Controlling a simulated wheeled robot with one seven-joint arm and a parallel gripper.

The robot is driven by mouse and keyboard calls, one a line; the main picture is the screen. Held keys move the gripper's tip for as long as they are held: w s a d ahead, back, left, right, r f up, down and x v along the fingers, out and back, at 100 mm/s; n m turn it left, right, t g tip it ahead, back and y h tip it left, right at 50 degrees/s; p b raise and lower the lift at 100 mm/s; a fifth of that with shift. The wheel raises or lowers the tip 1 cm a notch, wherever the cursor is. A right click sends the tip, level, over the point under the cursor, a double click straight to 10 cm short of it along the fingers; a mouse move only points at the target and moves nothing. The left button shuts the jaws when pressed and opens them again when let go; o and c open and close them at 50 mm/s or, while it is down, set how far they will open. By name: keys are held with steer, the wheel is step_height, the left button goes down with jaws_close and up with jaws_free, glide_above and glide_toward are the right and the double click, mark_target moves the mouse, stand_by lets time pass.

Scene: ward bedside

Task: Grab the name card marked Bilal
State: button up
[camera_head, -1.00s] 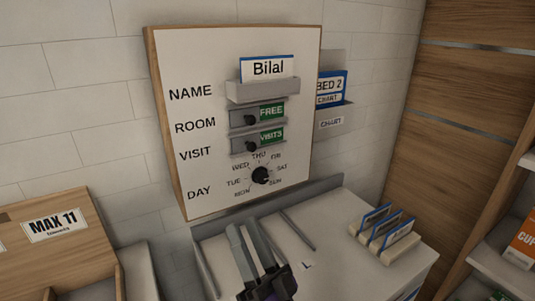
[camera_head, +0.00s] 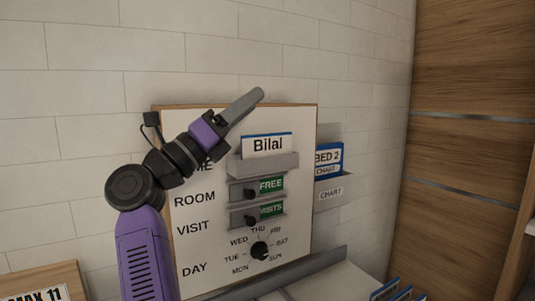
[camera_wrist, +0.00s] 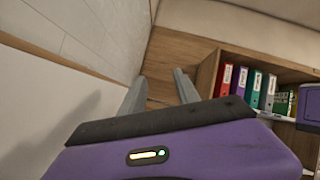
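The name card marked Bilal (camera_head: 267,144) is white with a blue top edge. It stands upright in the grey holder (camera_head: 264,166) on the NAME row of the board (camera_head: 192,256). My gripper (camera_head: 259,93) is above and to the left of the card in the head view, at the board's top edge, pointing up and right. In the wrist view my gripper (camera_wrist: 156,85) shows two grey fingers apart with nothing between them. The card is not in the wrist view.
Below the card are the FREE slider (camera_head: 271,185), the VISITS slider (camera_head: 271,209) and the day dial (camera_head: 260,250). A BED 2 chart holder (camera_head: 330,194) is right of the board. More cards (camera_head: 396,290) stand on the counter. The wrist view shows shelved binders (camera_wrist: 240,82).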

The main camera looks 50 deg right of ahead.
mark_target(265, 145)
steer(key=w+d+f+m+y, duration=0.1)
steer(key=y, duration=0.2)
steer(key=d+f+m+t+y+p, duration=0.1)
steer(key=d+f+m+y, duration=0.1)
steer(key=y, duration=0.2)
steer(key=w+d+f+m+t+y, duration=0.1)
steer(key=d+f+m+y, duration=0.1)
steer(key=y, duration=0.2)
steer(key=shift+w+p, duration=0.3)
steer(key=shift+p, duration=0.05)
steer(key=shift+d+f, duration=0.4)
steer(key=shift+d, duration=0.05)
jaws_close()
